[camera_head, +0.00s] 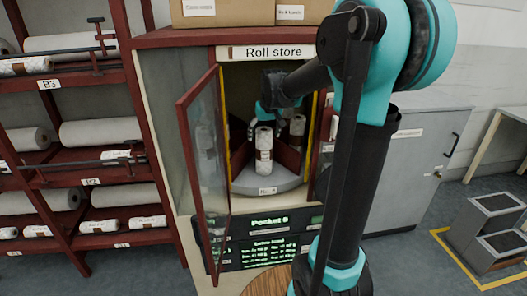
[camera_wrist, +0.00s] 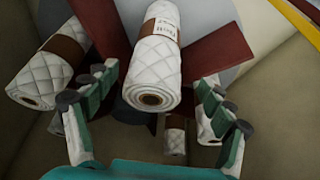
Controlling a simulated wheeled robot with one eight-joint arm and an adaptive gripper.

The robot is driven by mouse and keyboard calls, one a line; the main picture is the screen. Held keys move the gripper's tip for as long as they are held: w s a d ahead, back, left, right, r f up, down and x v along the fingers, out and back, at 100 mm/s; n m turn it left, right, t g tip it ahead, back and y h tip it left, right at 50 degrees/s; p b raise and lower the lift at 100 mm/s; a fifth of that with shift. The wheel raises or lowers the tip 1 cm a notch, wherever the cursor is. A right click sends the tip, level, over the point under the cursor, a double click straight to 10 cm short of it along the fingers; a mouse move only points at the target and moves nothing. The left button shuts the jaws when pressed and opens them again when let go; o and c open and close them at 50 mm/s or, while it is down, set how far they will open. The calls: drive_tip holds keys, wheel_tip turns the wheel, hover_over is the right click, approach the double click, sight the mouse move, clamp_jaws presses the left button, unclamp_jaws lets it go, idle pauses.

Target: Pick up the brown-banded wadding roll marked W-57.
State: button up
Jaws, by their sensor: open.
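A white quilted roll with a brown band (camera_head: 264,150) stands upright on the grey round shelf inside the open Roll store cabinet. In the wrist view this roll (camera_wrist: 155,70) lies between the finger pairs of my open gripper (camera_wrist: 150,100), with gaps visible on both sides. Its band carries small print that I cannot read, so I cannot tell whether it is W-57. A second brown-banded roll (camera_head: 297,138) stands behind to the right.
Dark red dividers (camera_wrist: 215,55) separate the rolls. Another banded roll (camera_wrist: 50,65) is close to the left fingers. The glass door (camera_head: 205,150) stands open on the left, and yellow strips (camera_head: 308,133) edge the opening. Racks with rolls (camera_head: 80,132) stand at left.

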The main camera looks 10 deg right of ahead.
sight(264, 152)
drive_tip(key=shift+w+x, duration=0.2)
drive_tip(key=shift+x, duration=1.65)
drive_tip(key=shift+w+x, duration=0.2)
drive_tip(key=shift+x, duration=1.65)
drive_tip(key=shift+d+r, duration=0.2)
drive_tip(key=c, duration=1.2)
drive_tip(key=shift+r, duration=0.1)
